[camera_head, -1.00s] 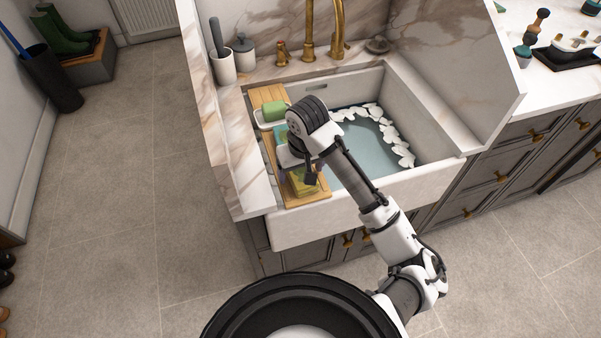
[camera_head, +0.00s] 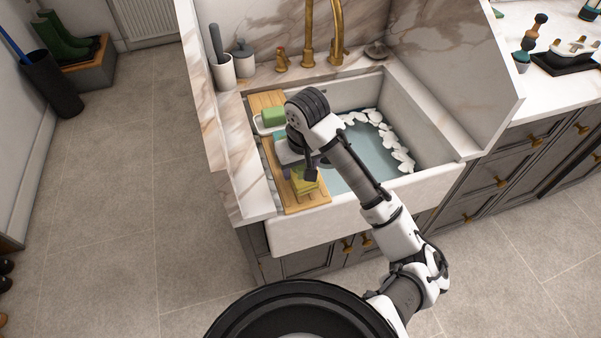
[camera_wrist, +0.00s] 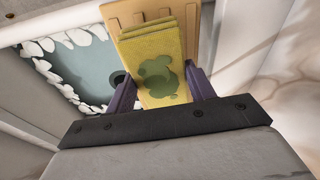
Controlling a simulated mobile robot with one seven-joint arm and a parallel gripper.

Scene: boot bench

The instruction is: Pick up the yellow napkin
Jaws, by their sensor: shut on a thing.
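The yellow napkin (camera_wrist: 158,60) is a folded stack with a green blotch on its face. In the wrist view it sits between the two dark purple fingers of my gripper (camera_wrist: 160,90), which is shut on it. In the head view the napkin (camera_head: 306,180) shows just below my wrist, over the wooden board (camera_head: 304,204) that lies across the left part of the sink. I cannot tell whether the napkin still touches the board. My wrist hides part of the board and the fingers in the head view.
The white sink (camera_head: 330,222) holds water edged with white foam. A green block (camera_head: 273,116) sits in a white dish at the board's far end. Brass taps (camera_head: 308,40), a brush cup (camera_head: 223,70) and a lidded jar stand behind. A marble wall rises at the right.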

